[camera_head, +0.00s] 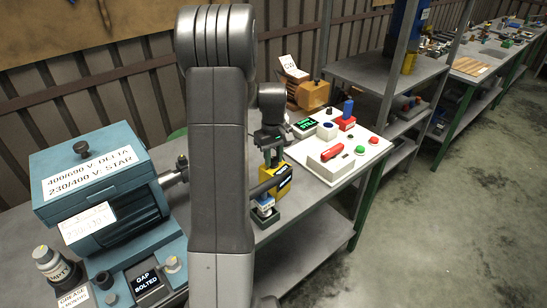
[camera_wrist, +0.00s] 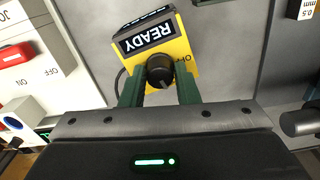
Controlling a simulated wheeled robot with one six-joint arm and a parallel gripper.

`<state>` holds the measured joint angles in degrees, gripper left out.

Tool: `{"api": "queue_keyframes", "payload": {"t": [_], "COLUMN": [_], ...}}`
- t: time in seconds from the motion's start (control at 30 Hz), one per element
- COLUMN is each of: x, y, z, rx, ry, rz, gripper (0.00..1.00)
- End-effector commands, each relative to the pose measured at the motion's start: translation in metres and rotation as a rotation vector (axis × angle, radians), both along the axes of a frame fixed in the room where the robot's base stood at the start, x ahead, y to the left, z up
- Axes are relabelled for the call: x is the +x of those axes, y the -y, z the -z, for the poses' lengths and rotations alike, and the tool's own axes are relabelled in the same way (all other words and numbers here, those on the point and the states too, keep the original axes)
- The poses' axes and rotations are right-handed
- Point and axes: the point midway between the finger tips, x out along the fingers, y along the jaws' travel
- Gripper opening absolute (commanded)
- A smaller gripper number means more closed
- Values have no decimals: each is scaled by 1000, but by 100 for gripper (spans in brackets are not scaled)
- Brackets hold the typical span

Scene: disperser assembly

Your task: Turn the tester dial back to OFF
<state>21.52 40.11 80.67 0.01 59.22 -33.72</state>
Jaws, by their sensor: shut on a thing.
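The tester is a yellow box with a black READY display (camera_wrist: 148,37), and it stands on the grey bench; it also shows in the head view (camera_head: 281,186). Its round black dial (camera_wrist: 160,68) sits on the yellow face. Part of an OFF label (camera_wrist: 183,59) shows upside down beside the dial. My gripper (camera_wrist: 159,78) has its two green fingers on either side of the dial and is shut on it. In the head view my gripper (camera_head: 268,142) reaches down at the tester, and the dial cannot be made out. The dial's exact setting is hard to read.
A teal motor (camera_head: 100,180) stands on the left of the bench. A white panel (camera_head: 335,155) with a red switch and buttons lies to the right of the tester. A small block with a blue top (camera_head: 264,205) is just in front of the tester. A shelf (camera_head: 370,75) stands behind right.

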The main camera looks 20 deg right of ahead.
Motion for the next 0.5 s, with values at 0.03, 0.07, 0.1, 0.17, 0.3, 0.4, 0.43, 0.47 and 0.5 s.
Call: {"api": "queue_keyframes", "payload": {"t": [0.03,0.07,0.1,0.17,0.3,0.4,0.43,0.47,0.5], "x": [0,0,0,0,0,0,0,0,0], "y": [0,0,0,0,0,0,0,0,0], "z": [1,1,1,1,1,1,0,1,0], "rx": [-1,-1,-1,0,0,0,0,0,0], "ry": [0,0,0,0,-1,0,0,0,0], "rz": [-33,-54,-84,-131,-235,-303,-322,-340,-362], "gripper": [6,6,6,6,6,6,6,6,6]}}
